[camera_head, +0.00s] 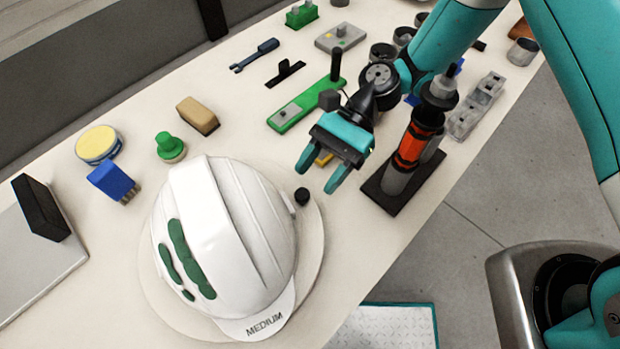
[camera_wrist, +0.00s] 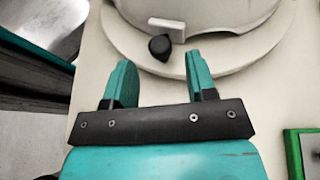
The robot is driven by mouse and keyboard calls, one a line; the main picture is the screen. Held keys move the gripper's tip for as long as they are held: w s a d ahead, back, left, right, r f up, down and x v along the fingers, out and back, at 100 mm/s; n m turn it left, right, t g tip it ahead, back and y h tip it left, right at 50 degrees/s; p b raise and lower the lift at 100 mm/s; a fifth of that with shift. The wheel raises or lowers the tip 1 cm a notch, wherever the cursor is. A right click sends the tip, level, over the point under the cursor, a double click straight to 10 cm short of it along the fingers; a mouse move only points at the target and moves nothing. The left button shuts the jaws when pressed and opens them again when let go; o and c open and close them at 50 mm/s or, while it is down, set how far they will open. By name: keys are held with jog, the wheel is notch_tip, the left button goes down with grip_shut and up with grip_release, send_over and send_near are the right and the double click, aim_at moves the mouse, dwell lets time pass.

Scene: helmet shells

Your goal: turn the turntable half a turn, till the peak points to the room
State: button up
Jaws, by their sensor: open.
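A white helmet shell (camera_head: 235,240) with green patches on its side sits on the round pale turntable (camera_head: 312,262). Its peak, marked MEDIUM, points to the bottom of the head view, toward the table's front edge. A black knob (camera_head: 302,196) stands on the turntable rim, right of the helmet. My gripper (camera_head: 321,178) is open and empty, just right of the knob and apart from it. In the wrist view the knob (camera_wrist: 160,47) lies beyond the gap between the two teal fingers (camera_wrist: 161,82). Part of the helmet (camera_wrist: 200,12) and turntable rim show behind it.
An orange and black tool (camera_head: 412,150) stands on a dark base at right. A green plate with a handle (camera_head: 300,105), a tan block (camera_head: 198,115), a green knob (camera_head: 170,147), a blue brush (camera_head: 112,181) and a yellow-topped tin (camera_head: 98,144) lie around.

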jog(key=shift+x, duration=1.4)
